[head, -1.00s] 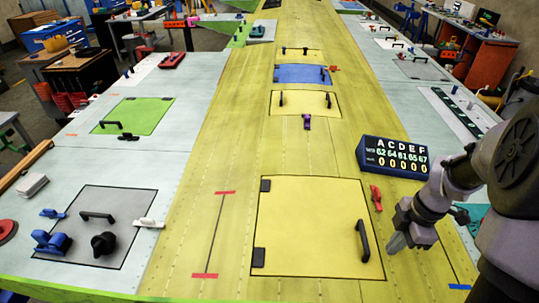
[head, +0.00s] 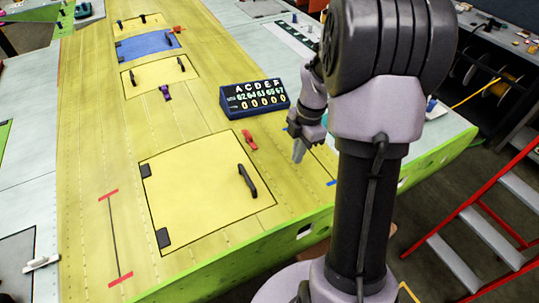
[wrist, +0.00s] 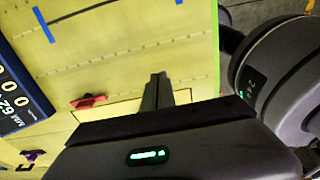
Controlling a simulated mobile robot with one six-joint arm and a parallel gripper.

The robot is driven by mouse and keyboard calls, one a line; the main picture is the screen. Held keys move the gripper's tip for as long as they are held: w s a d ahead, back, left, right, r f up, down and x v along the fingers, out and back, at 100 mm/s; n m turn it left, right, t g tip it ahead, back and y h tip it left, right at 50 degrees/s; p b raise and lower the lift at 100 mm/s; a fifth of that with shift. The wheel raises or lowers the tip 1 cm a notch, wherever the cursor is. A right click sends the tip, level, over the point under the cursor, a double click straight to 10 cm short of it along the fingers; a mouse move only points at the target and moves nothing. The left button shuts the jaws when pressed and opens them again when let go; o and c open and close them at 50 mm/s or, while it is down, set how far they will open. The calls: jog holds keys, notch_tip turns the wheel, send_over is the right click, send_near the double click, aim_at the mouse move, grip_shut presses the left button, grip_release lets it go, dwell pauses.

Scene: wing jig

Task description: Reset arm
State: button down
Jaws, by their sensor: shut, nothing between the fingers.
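My gripper (head: 299,150) hangs over the right part of the yellow wing panel (head: 100,100) in the head view, beside the display box. Its fingers are shut with nothing between them. In the wrist view the closed fingers (wrist: 157,92) point over the yellow surface. My arm stands at the right of the head view and hides part of the wing behind it. A large yellow hatch (head: 205,195) with a black handle (head: 247,181) lies to the left of my gripper.
The display box (head: 254,98) with number rows stands on the wing, and a red clamp (head: 249,139) lies near it. A blue hatch (head: 147,46) is farther back. The wing's green edge (head: 230,255) runs along the front. A red stepladder (head: 480,220) stands at the right.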

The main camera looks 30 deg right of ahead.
jog(key=s+a+m+t+b, duration=0.1)
jog(key=s+a+m+b, duration=0.1)
jog(key=a+m+b, duration=0.2)
jog(key=s+a+m+t+b, duration=0.1)
jog(key=s+a+m+b, duration=0.2)
jog(key=a+m+b, duration=0.2)
jog(key=s+a+f+m+t+b, duration=0.1)
jog(key=s+a+m+b, duration=0.1)
jog(key=a+m+b, duration=0.3)
jog(key=shift+s+a+f+t+h+b, duration=0.1)
jog(key=shift+a+t+h+b, duration=0.1)
jog(key=shift+a+b, duration=0.9)
jog(key=shift+s+a+t+h+b, duration=0.1)
jog(key=shift+a+t+b, duration=0.1)
jog(key=shift+a+b, duration=0.9)
jog(key=s+a+f+m+b, duration=0.1)
jog(key=s+a+m, duration=0.1)
jog(key=s+a+f+m+t+b, duration=0.1)
jog(key=s+m+b, duration=0.1)
jog(key=s+a+f+m+y+b, duration=0.1)
jog(key=s+a+f+m, duration=0.1)
jog(key=m, duration=0.1)
jog(key=shift+s+a+f+t, duration=0.1)
jog(key=shift+s+a+t, duration=0.15)
jog(key=shift+a+t, duration=0.15)
jog(key=shift+s+a+m, duration=0.15)
jog(key=shift+s+m, duration=0.1)
jog(key=shift+m, duration=0.15)
jog(key=shift+w, duration=0.1)
